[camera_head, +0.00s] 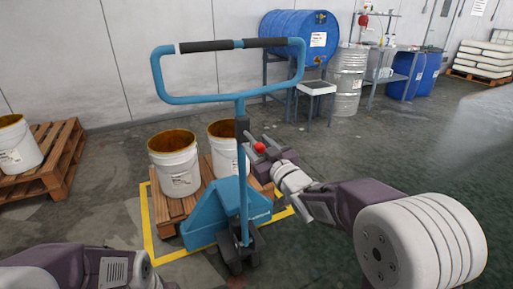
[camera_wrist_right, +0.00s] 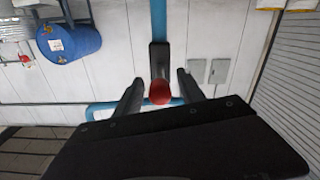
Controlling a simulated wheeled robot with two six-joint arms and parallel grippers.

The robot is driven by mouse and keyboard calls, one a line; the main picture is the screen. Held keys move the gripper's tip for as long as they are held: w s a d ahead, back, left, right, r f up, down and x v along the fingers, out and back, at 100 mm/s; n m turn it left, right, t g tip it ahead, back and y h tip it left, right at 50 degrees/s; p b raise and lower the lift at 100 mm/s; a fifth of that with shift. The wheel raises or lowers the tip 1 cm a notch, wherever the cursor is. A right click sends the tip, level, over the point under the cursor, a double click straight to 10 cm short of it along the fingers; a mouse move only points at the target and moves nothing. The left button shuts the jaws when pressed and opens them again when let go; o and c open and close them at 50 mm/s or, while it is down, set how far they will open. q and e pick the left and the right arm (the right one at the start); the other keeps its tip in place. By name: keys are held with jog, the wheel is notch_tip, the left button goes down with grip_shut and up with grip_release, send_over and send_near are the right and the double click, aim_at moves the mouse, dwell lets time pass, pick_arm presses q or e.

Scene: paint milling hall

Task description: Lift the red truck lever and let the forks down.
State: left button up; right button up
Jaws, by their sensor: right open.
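The blue pallet truck (camera_head: 226,210) stands in the middle of the head view, its loop handle upright with black grips. The red lever knob (camera_head: 260,147) sits beside the handle's shaft, at my right gripper (camera_head: 258,145). In the right wrist view the red lever knob (camera_wrist_right: 159,92) shows between the two fingers of my right gripper (camera_wrist_right: 158,88), which is open around it. Whether a finger touches the knob I cannot tell. The forks are hidden under a wooden pallet (camera_head: 172,207). My left arm shows at the lower left of the head view; its fingertips are not visible.
White buckets (camera_head: 175,163) stand on the pallet, inside a yellow floor outline (camera_head: 149,237). Another pallet (camera_head: 56,165) with a bucket is at the left. A blue drum (camera_head: 299,36) on a stand and a steel drum (camera_head: 347,82) are behind. The floor at the right is clear.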

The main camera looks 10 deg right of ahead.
jog(key=shift+w+a, duration=0.1)
jog(key=shift+w, duration=0.3)
grip_shut()
dwell(1.2)
